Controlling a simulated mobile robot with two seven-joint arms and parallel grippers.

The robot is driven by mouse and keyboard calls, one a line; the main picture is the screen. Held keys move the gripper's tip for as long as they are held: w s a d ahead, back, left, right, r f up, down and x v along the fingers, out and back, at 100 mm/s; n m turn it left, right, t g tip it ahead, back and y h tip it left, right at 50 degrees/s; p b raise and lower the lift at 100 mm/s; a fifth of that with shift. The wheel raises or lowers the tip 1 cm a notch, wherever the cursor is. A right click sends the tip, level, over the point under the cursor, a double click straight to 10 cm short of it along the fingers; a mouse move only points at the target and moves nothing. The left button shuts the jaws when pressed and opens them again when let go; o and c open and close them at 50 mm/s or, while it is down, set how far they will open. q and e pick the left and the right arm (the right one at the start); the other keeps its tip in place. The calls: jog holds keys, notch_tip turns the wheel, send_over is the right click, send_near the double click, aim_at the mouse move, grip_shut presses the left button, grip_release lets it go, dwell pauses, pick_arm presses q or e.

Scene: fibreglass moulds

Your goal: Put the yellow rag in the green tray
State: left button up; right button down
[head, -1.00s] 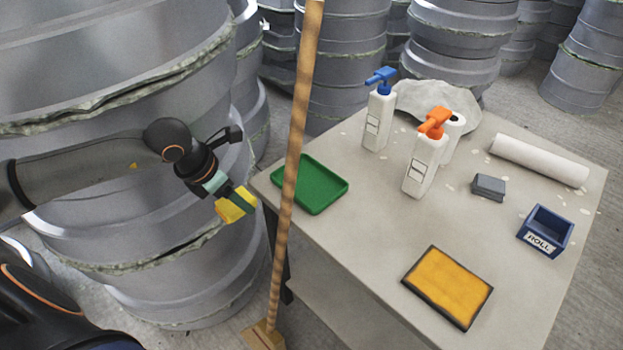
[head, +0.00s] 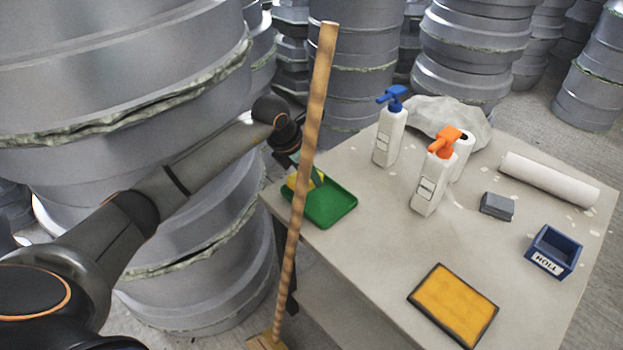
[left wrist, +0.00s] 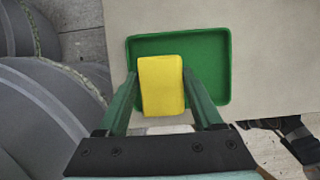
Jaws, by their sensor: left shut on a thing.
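The yellow rag (left wrist: 161,84) is between the fingers of my left gripper (left wrist: 163,98), which is shut on it. In the left wrist view the rag overlaps the green tray (left wrist: 216,60) behind it. In the head view the rag (head: 317,177) shows at the tray's left end, partly hidden by a wooden pole. The green tray (head: 335,207) lies on the left corner of the table, with no other thing seen in it. I cannot tell whether the rag touches the tray. My right gripper is not in view.
The wooden pole (head: 301,170) stands upright in front of the tray's left end. A blue-topped bottle (head: 389,137), an orange-topped bottle (head: 428,183), a white roll (head: 548,180), a grey block (head: 496,206), a blue box (head: 553,252) and a yellow-orange pad (head: 453,305) are on the table (head: 375,245).

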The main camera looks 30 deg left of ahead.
aim_at(311, 182)
pick_arm(q)
jog(key=shift+w+d, duration=0.3)
jog(key=shift+w, duration=0.4)
notch_tip(311, 182, down, 4)
jog(key=shift+r, duration=0.25)
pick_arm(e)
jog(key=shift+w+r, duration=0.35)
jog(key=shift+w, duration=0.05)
pick_arm(q)
jog(key=shift+f, duration=0.2)
jog(key=o, duration=0.9)
jog(key=shift+r, duration=0.1)
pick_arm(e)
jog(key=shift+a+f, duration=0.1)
